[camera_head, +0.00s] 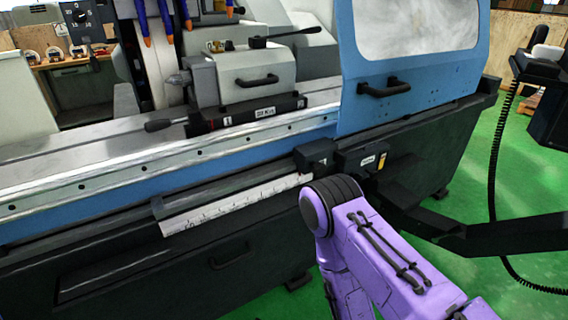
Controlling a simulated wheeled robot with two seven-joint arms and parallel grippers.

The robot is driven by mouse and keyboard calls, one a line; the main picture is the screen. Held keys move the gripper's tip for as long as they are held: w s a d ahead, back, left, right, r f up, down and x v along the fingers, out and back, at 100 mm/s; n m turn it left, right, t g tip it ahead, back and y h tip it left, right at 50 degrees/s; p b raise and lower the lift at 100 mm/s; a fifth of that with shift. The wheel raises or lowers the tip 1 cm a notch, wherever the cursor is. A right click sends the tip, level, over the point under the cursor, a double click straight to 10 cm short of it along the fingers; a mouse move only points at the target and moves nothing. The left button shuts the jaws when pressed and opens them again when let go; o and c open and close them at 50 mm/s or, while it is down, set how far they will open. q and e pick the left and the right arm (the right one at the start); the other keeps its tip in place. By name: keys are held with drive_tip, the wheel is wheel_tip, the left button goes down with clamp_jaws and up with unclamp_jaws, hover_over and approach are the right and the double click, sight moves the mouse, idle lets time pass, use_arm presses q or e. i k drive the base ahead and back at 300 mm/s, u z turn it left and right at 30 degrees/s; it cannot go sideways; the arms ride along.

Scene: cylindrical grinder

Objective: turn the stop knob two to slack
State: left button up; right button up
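Two small dark boxes, the left stop-like block (315,156) and a right one (362,160) with a white label and a yellow patch, sit on the front rail of the grinder. I cannot make out which part is stop knob two, or whether a knob is tight or slack. A purple arm of mine comes in from the bottom right, and its black rounded joint is just below these blocks. It may hide part of the machine front. Neither gripper shows in the view.
The grinder's blue front rail (150,172) runs across, with a white ruler scale (235,204) below. A blue guard door (410,60) with a black handle stands above right. A black lever (158,125) juts left on the table. A coiled cable (493,150) hangs at right over green floor.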

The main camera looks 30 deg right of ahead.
sight(318, 169)
drive_tip(key=i, duration=0.3)
drive_tip(key=z, duration=0.85)
